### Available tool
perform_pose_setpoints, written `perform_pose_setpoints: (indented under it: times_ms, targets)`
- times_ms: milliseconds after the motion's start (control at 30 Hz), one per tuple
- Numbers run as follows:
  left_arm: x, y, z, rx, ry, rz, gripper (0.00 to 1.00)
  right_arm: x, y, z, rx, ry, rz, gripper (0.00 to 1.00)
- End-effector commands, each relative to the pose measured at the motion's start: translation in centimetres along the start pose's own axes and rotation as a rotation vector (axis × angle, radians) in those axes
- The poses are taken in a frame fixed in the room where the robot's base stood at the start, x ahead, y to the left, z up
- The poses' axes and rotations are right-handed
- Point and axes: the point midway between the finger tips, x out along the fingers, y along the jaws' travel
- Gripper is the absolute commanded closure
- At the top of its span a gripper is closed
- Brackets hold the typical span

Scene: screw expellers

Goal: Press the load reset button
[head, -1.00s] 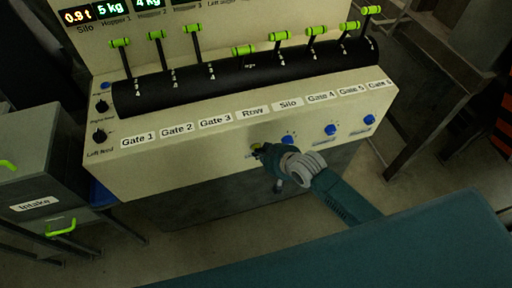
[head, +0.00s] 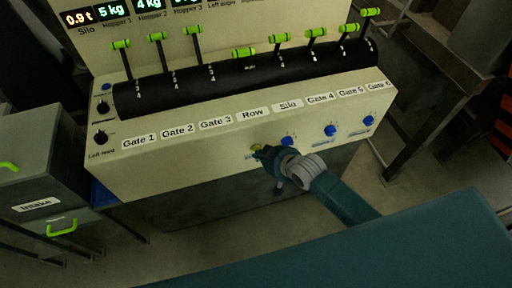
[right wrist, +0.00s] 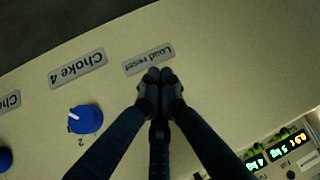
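The load reset button (head: 256,148) is a small yellow-green spot on the front panel, below the Row label and left of a blue knob. My right gripper (head: 262,152) is at the panel, right beside the button, partly covering it. In the right wrist view its fingertips (right wrist: 159,76) are together and empty, just by the upside-down "Load reset" label (right wrist: 148,58). The fingers hide the button there, so I cannot tell whether they touch it. My left gripper is not in view.
Blue knobs (head: 288,141), (head: 330,130) line the panel right of the gripper; one also shows in the right wrist view (right wrist: 86,119). Green-handled levers (head: 245,53) stand above. A grey Intake cabinet (head: 40,165) is at the left.

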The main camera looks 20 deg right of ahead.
Motion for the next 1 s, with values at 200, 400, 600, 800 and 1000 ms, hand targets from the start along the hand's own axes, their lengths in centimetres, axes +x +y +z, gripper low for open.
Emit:
perform_pose_setpoints:
  times_ms: [200, 400, 600, 800, 1000]
  targets:
    - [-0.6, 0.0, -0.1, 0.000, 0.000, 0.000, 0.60, -0.5, -0.2, 0.5, 0.001, -0.001, 0.000, 1.00]
    - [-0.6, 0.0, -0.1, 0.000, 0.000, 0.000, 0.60, -0.5, -0.2, 0.5, 0.000, -0.002, -0.001, 1.00]
    - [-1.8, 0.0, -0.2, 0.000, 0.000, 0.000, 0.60, -1.7, -0.6, 1.3, 0.001, -0.004, -0.001, 1.00]
    - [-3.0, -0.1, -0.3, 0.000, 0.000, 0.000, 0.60, -3.1, -1.2, 2.7, 0.002, -0.005, -0.001, 1.00]
    - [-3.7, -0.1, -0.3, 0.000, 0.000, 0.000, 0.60, -4.0, -1.6, 3.6, 0.001, -0.003, -0.001, 1.00]
